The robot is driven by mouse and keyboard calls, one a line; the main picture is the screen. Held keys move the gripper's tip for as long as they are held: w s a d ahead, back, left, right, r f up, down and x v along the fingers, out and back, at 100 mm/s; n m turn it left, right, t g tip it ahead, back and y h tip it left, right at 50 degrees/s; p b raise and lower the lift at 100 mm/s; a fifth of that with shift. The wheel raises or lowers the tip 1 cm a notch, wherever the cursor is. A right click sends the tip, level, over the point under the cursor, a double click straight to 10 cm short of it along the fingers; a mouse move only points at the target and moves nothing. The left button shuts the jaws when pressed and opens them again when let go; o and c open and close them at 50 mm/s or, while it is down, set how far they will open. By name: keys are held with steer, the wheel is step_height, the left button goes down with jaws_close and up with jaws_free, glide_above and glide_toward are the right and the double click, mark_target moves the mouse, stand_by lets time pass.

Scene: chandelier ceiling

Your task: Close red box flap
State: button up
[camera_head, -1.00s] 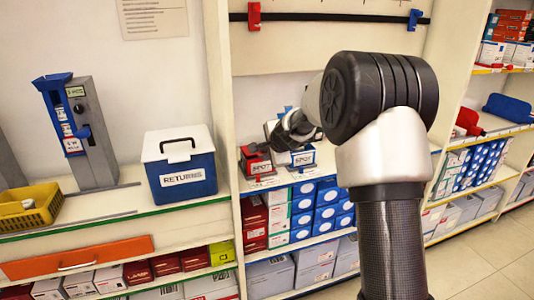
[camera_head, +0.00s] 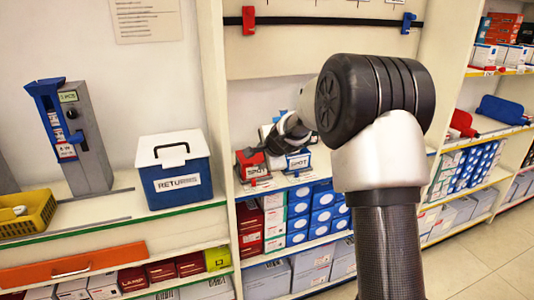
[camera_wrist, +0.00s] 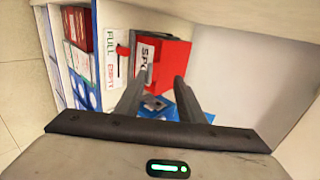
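The red box (camera_head: 252,170) with a white SPOT label stands on the middle shelf, left of a blue box (camera_head: 298,162) with a similar label. In the wrist view the red box (camera_wrist: 172,55) lies just beyond my fingertips, and part of the blue box (camera_wrist: 192,106) shows behind the fingers. I cannot tell the red flap's exact position. My gripper (camera_wrist: 162,74) is open, with its two fingers apart and nothing visibly held. In the head view my gripper (camera_head: 284,140) is above and behind the boxes' fronts; its fingertips are hidden there.
A blue RETURNS box (camera_head: 180,183) with a white lid stands on the left counter. A grey dispenser (camera_head: 85,150) and a yellow basket (camera_head: 25,212) are farther left. Stacked blue cartons (camera_head: 320,210) fill the shelf below. A shelf upright (camera_head: 216,120) stands left of the red box.

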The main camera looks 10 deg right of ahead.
steer(key=p+v, duration=0.2)
steer(key=v, duration=1.4)
steer(key=shift+s, duration=0.35)
steer(key=shift+r, duration=0.2)
steer(key=s+a+r+n+g, duration=0.1)
steer(key=s+n, duration=0.5)
steer(key=s, duration=0.6)
steer(key=s+a+r+n+g, duration=0.2)
steer(key=s+n, duration=0.4)
steer(key=s, duration=0.5)
steer(key=s+d+f+n+h, duration=0.1)
steer(key=s+d+n, duration=0.1)
steer(key=s, duration=0.3)
steer(key=s+d+f+n+h, duration=0.1)
steer(key=s+f+n, duration=0.1)
steer(key=s, duration=0.4)
step_height(320, 180, up, 23)
steer(key=g+p, duration=0.1)
steer(key=p, duration=2.2)
steer(key=shift+w+d+r, duration=0.15)
steer(key=shift+d+r, duration=0.1)
steer(key=shift+d, duration=0.05)
steer(key=shift+w+p, duration=0.1)
steer(key=shift+p, duration=0.2)
